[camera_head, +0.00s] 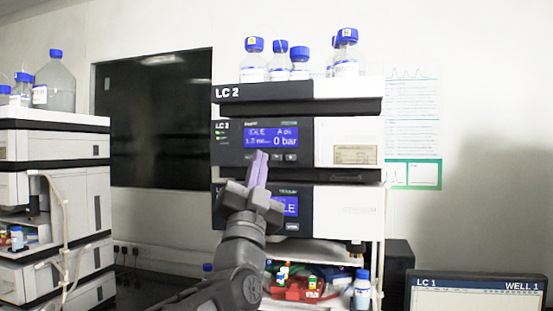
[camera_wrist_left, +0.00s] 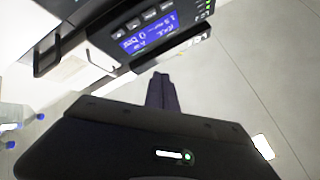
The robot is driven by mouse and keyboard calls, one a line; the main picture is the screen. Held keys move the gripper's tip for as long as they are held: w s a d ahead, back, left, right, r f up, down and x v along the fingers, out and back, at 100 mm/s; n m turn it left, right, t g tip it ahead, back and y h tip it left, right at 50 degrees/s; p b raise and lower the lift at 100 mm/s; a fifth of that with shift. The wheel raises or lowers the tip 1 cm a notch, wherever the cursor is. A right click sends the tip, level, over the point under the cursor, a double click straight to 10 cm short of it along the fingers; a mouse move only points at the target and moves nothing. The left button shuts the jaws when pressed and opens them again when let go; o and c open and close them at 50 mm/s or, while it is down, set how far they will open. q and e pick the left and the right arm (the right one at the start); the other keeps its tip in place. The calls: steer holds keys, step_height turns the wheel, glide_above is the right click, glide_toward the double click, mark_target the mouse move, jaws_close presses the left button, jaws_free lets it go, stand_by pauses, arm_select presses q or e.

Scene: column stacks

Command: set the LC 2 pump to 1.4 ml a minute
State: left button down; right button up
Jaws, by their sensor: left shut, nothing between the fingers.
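The LC 2 pump (camera_head: 300,137) is the upper module under the LC 2 top tray (camera_head: 300,88). Its blue display (camera_head: 271,138) reads IDLE and 0 bar; the flow figure starts with 1 but is too blurred to read fully. A row of small buttons (camera_head: 291,157) lies under the display. My left gripper (camera_head: 260,154) is shut and empty, its purple fingertips in front of the button row and overlapping it; touch cannot be told. In the left wrist view the fingers (camera_wrist_left: 161,88) point toward the pump, and its display (camera_wrist_left: 145,38) shows beyond them. My right gripper is not in view.
Blue-capped bottles (camera_head: 299,65) stand on top of the stack. A second module display (camera_head: 291,206) is partly hidden by my left gripper. Below are a red vial rack (camera_head: 298,290) and a small bottle (camera_head: 361,288). Another stack (camera_head: 50,190) stands left; an LC 1 monitor (camera_head: 475,293) stands right.

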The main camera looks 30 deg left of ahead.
mark_target(273, 163)
arm_select(q)
steer(key=shift+w+a+p, duration=0.5)
steer(key=shift+w+p, duration=0.2)
steer(key=shift+w, duration=0.7)
steer(key=shift+w+a+p, duration=0.45)
steer(key=shift+w+p, duration=0.25)
steer(key=shift+w, duration=0.65)
steer(key=shift+w+a+p, duration=0.5)
steer(key=shift+w+p, duration=0.2)
steer(key=shift+w, duration=0.7)
steer(key=shift+w, duration=0.1)
steer(key=shift+w+a+f, duration=0.1)
steer(key=shift+w, duration=0.25)
